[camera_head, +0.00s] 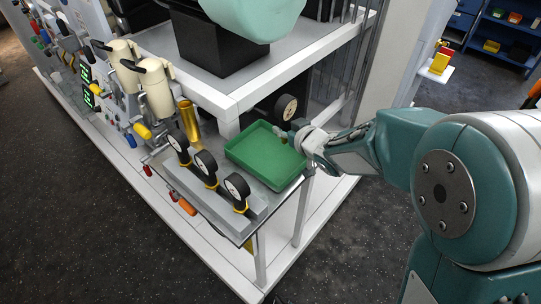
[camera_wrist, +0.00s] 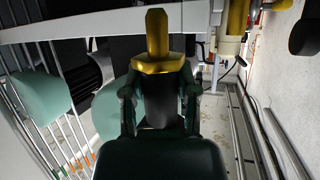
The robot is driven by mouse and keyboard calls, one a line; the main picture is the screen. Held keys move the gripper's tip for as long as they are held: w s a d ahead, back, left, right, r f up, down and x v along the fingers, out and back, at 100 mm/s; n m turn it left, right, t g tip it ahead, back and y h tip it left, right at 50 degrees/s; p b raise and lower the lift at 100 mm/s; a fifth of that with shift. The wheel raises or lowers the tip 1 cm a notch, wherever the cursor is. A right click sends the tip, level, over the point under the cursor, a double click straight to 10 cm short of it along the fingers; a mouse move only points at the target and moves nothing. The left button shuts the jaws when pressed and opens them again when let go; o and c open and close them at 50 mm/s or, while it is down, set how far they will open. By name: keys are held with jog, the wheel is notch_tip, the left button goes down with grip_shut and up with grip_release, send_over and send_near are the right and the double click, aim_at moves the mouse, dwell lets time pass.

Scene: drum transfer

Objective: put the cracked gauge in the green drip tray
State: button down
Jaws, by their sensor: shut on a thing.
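The green drip tray (camera_head: 268,158) lies on the bench shelf near its right corner and looks empty.
Three similar gauges (camera_head: 206,165) stand in a grey rack (camera_head: 224,197) left of the tray. A white upper shelf (camera_head: 235,100) with a black block (camera_head: 212,45) overhangs behind. A brass cylinder (camera_head: 189,122) and cream drums (camera_head: 155,88) stand to the left.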

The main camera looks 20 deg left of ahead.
aim_at(284, 143)
jog(key=f, duration=0.5)
jog(key=shift+d, duration=0.3)
jog(key=shift+a+f, duration=0.25)
jog(key=shift+f, duration=0.4)
notch_tip(284, 143, down, 3)
jog(key=shift+f, duration=0.15)
jog(key=shift+d, duration=0.1)
jog(key=shift+c, duration=1.9)
grip_release()
jog(key=v, duration=1.2)
